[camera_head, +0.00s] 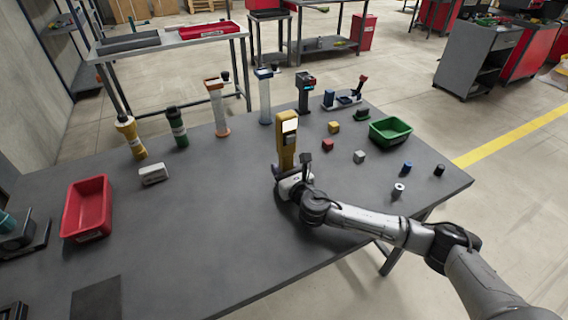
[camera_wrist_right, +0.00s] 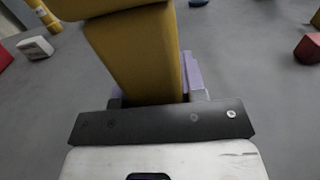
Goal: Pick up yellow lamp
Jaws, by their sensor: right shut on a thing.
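The yellow lamp (camera_head: 287,142) stands upright near the middle of the grey table in the head view, with a bright white panel near its top. My right gripper (camera_head: 281,172) is at its lower part, shut on it. In the right wrist view the yellow body of the lamp (camera_wrist_right: 140,55) rises between the fingers of my right gripper (camera_wrist_right: 153,92), which show in part as light purple pieces. The lamp's base is hidden behind my gripper in the head view, so I cannot tell if it touches the table. My left gripper is not in view.
A red bin (camera_head: 86,207) sits at the table's left and a green bin (camera_head: 390,131) at the right. A row of tall devices stands along the back edge. Several small blocks lie right of the lamp. The table's front middle is clear.

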